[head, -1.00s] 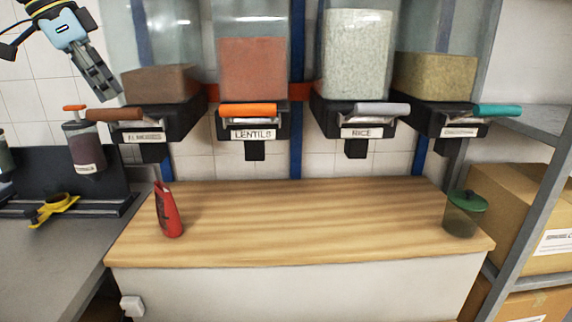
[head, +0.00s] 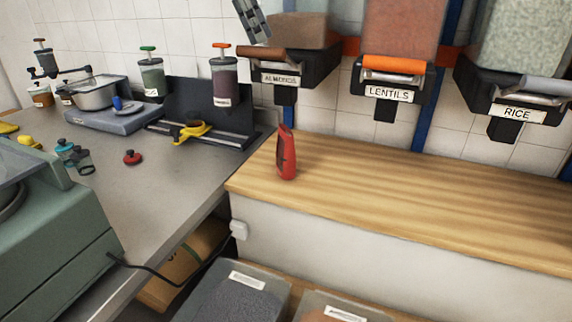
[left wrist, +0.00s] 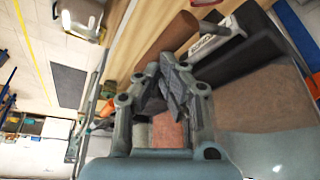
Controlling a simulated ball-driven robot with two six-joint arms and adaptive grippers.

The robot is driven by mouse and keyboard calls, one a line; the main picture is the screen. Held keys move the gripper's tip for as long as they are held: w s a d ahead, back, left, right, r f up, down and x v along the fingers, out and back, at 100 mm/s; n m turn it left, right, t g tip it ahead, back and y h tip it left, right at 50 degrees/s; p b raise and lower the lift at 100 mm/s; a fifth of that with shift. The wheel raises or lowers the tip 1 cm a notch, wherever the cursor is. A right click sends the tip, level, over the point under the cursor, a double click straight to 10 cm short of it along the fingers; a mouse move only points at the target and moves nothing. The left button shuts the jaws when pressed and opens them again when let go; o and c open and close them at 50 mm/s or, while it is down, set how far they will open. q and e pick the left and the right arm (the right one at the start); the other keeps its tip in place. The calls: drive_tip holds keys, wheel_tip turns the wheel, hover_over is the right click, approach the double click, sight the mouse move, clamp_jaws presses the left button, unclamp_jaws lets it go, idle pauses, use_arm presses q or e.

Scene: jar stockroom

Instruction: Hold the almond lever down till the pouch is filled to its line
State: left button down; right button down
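The almond dispenser (head: 320,66) is at the top of the head view, with a brown lever (head: 268,52) and an ALMONDS label. Its black spout (head: 285,96) points down. The red pouch (head: 287,160) stands upright on the wooden counter below the spout; whether it is directly under it, I cannot tell. Its fill line and contents are not visible. My left gripper (head: 262,38) is just above the lever's left part; contact is unclear. In the left wrist view its fingers (left wrist: 165,72) come together, empty, near the brown lever (left wrist: 172,36). My right gripper is out of view.
The lentils dispenser (head: 390,82) and rice dispenser (head: 515,105) hang to the right. The wooden counter (head: 420,190) is clear right of the pouch. At left, a grey worktop (head: 150,205) holds pump bottles, a pot and a yellow tool (head: 192,131). Bins sit below the counter.

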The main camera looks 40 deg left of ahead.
sight(258, 48)
use_arm(q)
drive_tip(key=shift+f+b, duration=2.1)
drive_tip(key=shift+f, duration=1.05)
drive_tip(key=shift+r, duration=0.15)
idle(2.1)
drive_tip(key=shift+r+p, duration=1.05)
drive_tip(key=shift+r, duration=0.35)
drive_tip(key=shift+f, duration=0.1)
idle(1.1)
